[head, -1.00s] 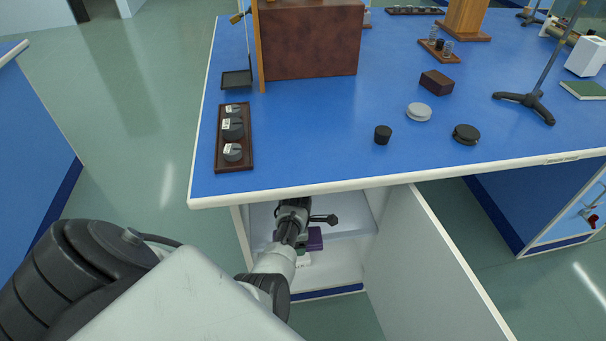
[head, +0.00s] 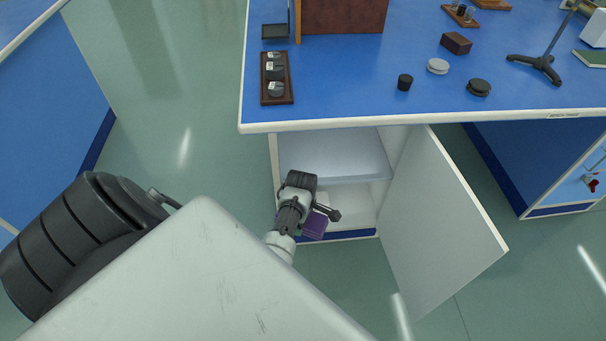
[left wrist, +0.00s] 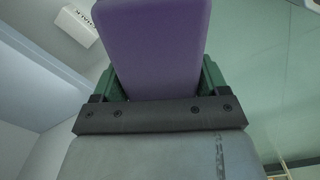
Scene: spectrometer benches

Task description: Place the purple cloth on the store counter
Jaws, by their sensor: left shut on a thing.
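The purple cloth (head: 315,226), a folded block, is in my left gripper (head: 318,212), just in front of the open cupboard under the blue-topped counter (head: 340,90). In the left wrist view the purple cloth (left wrist: 152,45) fills the space between the green fingers of the left gripper (left wrist: 158,80), which is shut on it. The fingers are mostly hidden by the wrist in the head view. My right gripper is not in view.
The cupboard door (head: 440,220) stands open to the right. A shelf (head: 330,160) is inside. A weight tray (head: 277,78), a black stopper (head: 404,82), discs and a brown box (head: 456,42) stand on the counter. A white box (left wrist: 76,25) shows in the left wrist view.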

